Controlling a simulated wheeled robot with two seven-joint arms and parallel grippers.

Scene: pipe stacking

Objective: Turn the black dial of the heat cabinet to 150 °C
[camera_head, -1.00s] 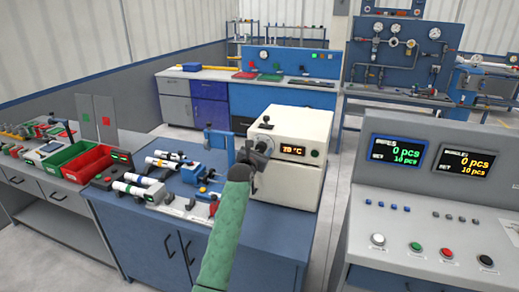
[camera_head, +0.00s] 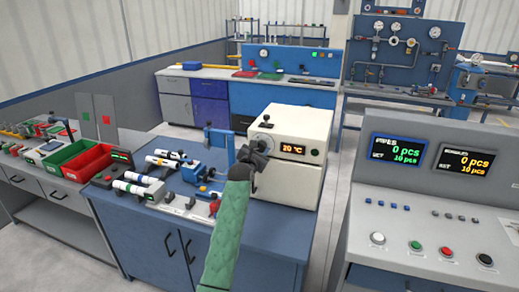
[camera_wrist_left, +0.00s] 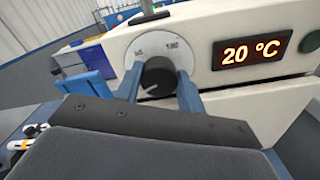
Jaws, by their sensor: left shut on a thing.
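The heat cabinet (camera_head: 290,177) is a cream box on the blue bench, and its display (camera_head: 292,149) reads 20 °C. The display also shows in the left wrist view (camera_wrist_left: 251,51). The black dial (camera_wrist_left: 158,76) sits on a pale round scale plate (camera_wrist_left: 158,48) left of the display. My left gripper (camera_head: 255,150) is at the cabinet's front and hides the dial in the head view. In the left wrist view its two blue fingers (camera_wrist_left: 159,88) are shut on the dial, one on each side. The dial's pointer cannot be made out. My right gripper is out of view.
A black knob (camera_head: 266,119) stands on the cabinet's top. Pipes in holders (camera_head: 140,189) and a blue clamp (camera_head: 202,173) stand left of the cabinet. A red bin (camera_head: 88,162) is farther left. A grey console (camera_head: 430,215) stands at the right.

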